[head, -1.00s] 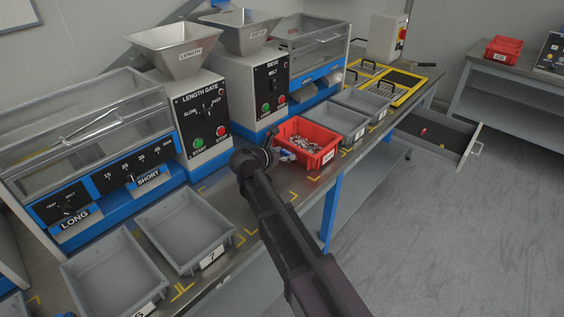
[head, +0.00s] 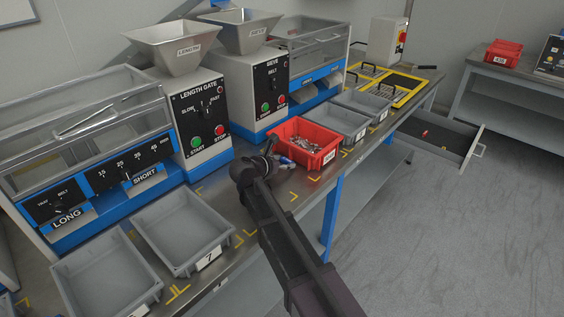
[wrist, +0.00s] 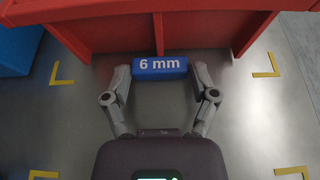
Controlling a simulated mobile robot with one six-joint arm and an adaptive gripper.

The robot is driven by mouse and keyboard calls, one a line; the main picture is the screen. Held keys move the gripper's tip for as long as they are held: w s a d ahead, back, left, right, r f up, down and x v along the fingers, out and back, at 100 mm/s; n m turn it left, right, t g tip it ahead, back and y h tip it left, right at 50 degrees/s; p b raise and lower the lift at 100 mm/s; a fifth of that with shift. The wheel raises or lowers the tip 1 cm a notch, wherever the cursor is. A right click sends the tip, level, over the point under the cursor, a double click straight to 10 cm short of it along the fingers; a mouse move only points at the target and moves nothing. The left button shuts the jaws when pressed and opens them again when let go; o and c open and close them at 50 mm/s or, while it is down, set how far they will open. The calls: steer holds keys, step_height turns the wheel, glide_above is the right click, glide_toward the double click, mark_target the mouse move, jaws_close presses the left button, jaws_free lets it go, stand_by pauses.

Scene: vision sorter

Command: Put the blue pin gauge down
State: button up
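The blue pin gauge (wrist: 160,68) is a small blue block labelled "6 mm". In the wrist view it lies in front of the red bin's wall, between my fingertips. My gripper (wrist: 162,76) is open around it, with a narrow gap at the right finger and the left finger very close to its end. In the head view my gripper (head: 268,158) is low over the bench, just left of the red bin. Blue shows beside it there, but the gauge is too small to make out clearly.
The red bin (head: 327,160) with small metal parts stands right in front of my gripper. Grey trays (head: 200,262) sit front left and further right on the bench. Yellow corner marks (wrist: 62,80) outline spots on the bench. A blue machine base (wrist: 14,48) is at the left.

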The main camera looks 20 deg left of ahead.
steer(key=shift+o, duration=0.8)
steer(key=shift+r, duration=0.2)
steer(key=p+v, duration=0.5)
steer(key=v, duration=0.7)
